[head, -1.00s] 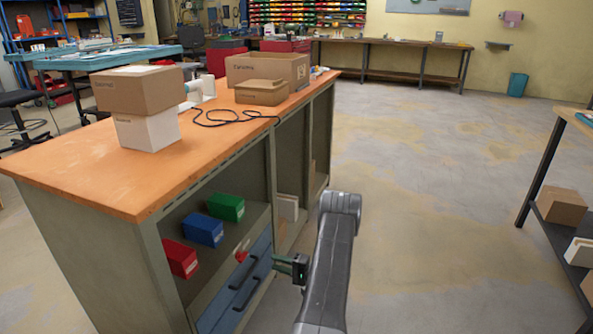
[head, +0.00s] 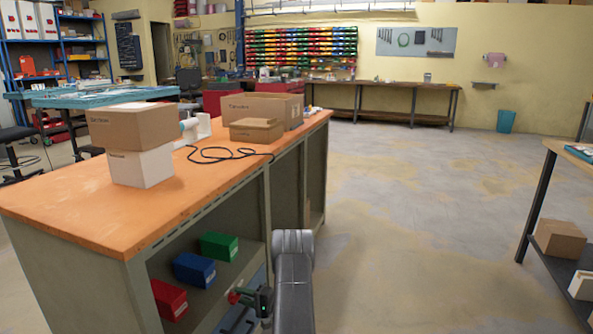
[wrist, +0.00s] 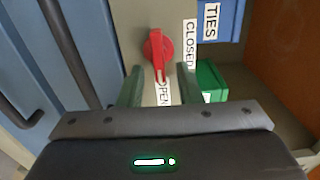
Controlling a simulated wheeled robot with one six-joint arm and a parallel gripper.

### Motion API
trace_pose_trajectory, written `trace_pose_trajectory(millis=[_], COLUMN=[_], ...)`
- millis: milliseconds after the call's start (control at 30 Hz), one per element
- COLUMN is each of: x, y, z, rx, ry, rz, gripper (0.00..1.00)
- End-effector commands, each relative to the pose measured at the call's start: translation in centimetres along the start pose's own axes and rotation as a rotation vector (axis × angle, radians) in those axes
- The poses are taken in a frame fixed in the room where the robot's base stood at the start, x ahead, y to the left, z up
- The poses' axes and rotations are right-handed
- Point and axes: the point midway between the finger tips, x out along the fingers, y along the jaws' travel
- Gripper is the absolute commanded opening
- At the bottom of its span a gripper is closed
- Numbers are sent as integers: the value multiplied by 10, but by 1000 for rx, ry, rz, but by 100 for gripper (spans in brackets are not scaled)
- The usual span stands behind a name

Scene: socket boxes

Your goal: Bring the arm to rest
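My gripper (head: 243,293) is at the front of the workbench cabinet, with the rest of my arm low in the middle of the head view. In the wrist view my gripper (wrist: 160,83) is open, its two green fingers apart. A red rotary knob (wrist: 158,50) on a pale panel lies between and just beyond the fingertips, with visible gaps on both sides. Its handle points toward the "OPEN" label (wrist: 163,93); a "CLOSED" label (wrist: 188,43) is beside it. The knob also shows in the head view (head: 233,298), partly hidden by my gripper.
Red (head: 168,299), blue (head: 194,269) and green (head: 219,246) bins stand on the cabinet shelf close to my gripper. Cardboard boxes and a black cable (head: 215,155) lie on the orange worktop (head: 70,215). Open floor (head: 400,220) extends right, up to a dark-legged table (head: 537,205).

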Motion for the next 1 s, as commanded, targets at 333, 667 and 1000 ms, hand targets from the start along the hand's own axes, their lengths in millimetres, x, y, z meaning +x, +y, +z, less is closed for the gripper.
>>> trace_pose_trajectory(millis=[333,667,1000], x=[-19,-83,-142], y=[-1,-2,-1], z=[-1,-1,-1], rx=[7,7,7], ry=[4,6,5], rz=[2,1,1], gripper=[32,32,32])
